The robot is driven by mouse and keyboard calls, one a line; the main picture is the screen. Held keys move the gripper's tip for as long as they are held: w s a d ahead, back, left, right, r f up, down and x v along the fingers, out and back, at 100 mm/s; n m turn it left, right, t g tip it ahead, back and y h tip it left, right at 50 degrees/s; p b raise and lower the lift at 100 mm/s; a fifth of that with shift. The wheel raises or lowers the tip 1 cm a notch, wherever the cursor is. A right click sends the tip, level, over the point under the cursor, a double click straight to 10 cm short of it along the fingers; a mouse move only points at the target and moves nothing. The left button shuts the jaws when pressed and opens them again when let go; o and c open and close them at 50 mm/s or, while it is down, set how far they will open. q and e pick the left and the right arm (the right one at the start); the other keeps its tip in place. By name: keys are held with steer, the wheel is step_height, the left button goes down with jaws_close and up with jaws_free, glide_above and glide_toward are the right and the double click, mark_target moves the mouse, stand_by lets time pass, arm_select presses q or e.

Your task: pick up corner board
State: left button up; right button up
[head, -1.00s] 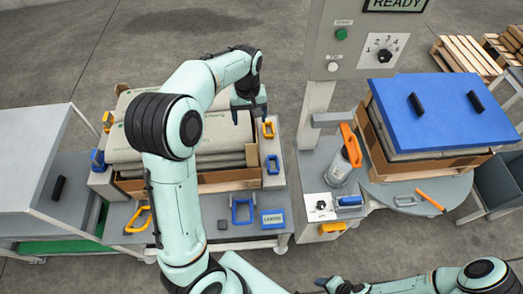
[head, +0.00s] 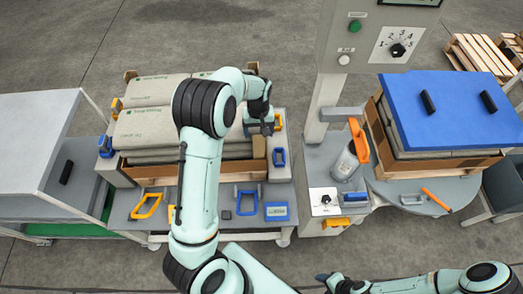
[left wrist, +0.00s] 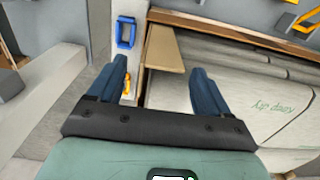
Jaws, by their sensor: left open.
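The corner board (head: 259,148) is a tan upright strip at the front right corner of the stack of grey bags. In the left wrist view the corner board (left wrist: 163,48) shows as a tan flap between my fingertips, with a gap to each finger. My left gripper (head: 262,128) is open and empty, above the stack's right edge beside the board; its fingers (left wrist: 158,68) show well in the left wrist view. My right gripper (head: 326,281) is low at the bottom edge of the head view, and its jaw opening is not clear.
The bags (head: 148,125) lie in a cardboard tray (head: 195,173). Blue (head: 279,157) and orange (head: 277,122) handles stand on the ledge right of the stack. A control post (head: 322,100) rises further right, by a blue-lidded stack (head: 450,112).

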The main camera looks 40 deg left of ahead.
arm_select(q)
steer(key=c, duration=1.4)
steer(key=shift+r, duration=0.15)
steer(key=shift+r+p, duration=1.15)
steer(key=shift+r, duration=12.7)
arm_select(e)
steer(key=shift+t, duration=0.3)
steer(key=shift+w+r, duration=1.55)
steer(key=shift+w, duration=0.15)
